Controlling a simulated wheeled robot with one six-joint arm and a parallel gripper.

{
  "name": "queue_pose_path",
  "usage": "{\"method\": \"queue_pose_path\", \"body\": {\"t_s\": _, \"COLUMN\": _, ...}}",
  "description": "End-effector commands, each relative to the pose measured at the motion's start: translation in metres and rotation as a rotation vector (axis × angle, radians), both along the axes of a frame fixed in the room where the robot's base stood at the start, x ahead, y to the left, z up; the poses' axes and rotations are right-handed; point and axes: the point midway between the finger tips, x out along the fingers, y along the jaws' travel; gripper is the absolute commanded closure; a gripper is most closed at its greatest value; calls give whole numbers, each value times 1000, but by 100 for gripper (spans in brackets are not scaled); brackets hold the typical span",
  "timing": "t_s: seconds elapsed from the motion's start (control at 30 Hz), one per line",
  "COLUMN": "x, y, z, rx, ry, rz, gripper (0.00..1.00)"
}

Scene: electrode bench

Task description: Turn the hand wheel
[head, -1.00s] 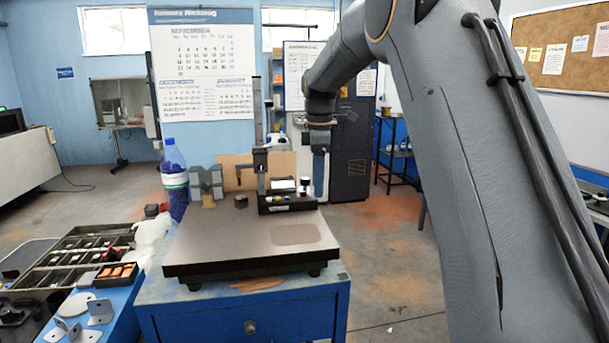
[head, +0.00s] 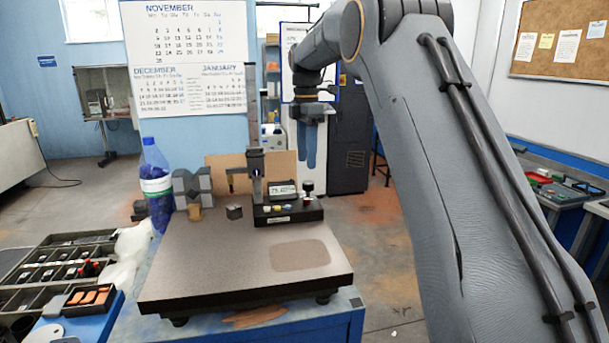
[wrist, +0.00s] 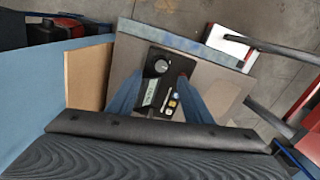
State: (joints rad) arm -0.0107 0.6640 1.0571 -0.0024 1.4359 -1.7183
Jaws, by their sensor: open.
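A height gauge with a dark base (head: 288,211), an upright column and a small display (head: 283,190) stands at the back of the granite plate (head: 220,258). A small dark knob (head: 307,187), perhaps the hand wheel, stands at the base's right end. In the wrist view the base shows a round dark dial (wrist: 161,66), the display and several coloured buttons. I cannot tell for sure which part is the hand wheel. My gripper (head: 308,150) points down above and behind the gauge's right end. In the wrist view its blue fingers (wrist: 158,108) are apart, with nothing held between them.
A blue-capped bottle (head: 156,185) and grey V-blocks (head: 192,188) stand left of the gauge. A small dark block (head: 234,212) sits near its base. A parts tray (head: 60,262) is at the left. The plate's front is clear.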

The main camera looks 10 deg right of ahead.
Motion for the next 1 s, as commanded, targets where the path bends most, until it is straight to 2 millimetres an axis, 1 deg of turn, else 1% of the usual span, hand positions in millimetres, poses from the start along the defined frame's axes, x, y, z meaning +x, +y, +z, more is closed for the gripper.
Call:
{"method": "queue_pose_path", "body": {"t_s": 0.17, "x": -2, "y": -2, "z": -22, "rx": 0, "ry": 4, "rz": -3, "gripper": 54}}
{"method": "queue_pose_path", "body": {"t_s": 0.3, "x": -3, "y": -2, "z": -44, "rx": 0, "ry": 4, "rz": -3, "gripper": 54}}
{"method": "queue_pose_path", "body": {"t_s": 0.5, "x": -3, "y": -1, "z": -67, "rx": -1, "ry": 3, "rz": -2, "gripper": 54}}
{"method": "queue_pose_path", "body": {"t_s": 0.63, "x": -2, "y": 0, "z": -72, "rx": 0, "ry": 1, "rz": 0, "gripper": 54}}
{"method": "queue_pose_path", "body": {"t_s": 0.87, "x": -2, "y": 0, "z": -74, "rx": 0, "ry": 0, "rz": 0, "gripper": 54}}
{"method": "queue_pose_path", "body": {"t_s": 0.97, "x": -2, "y": 0, "z": -73, "rx": 0, "ry": 0, "rz": 0, "gripper": 69}}
{"method": "queue_pose_path", "body": {"t_s": 1.0, "x": -2, "y": 0, "z": -73, "rx": 0, "ry": 0, "rz": 0, "gripper": 76}}
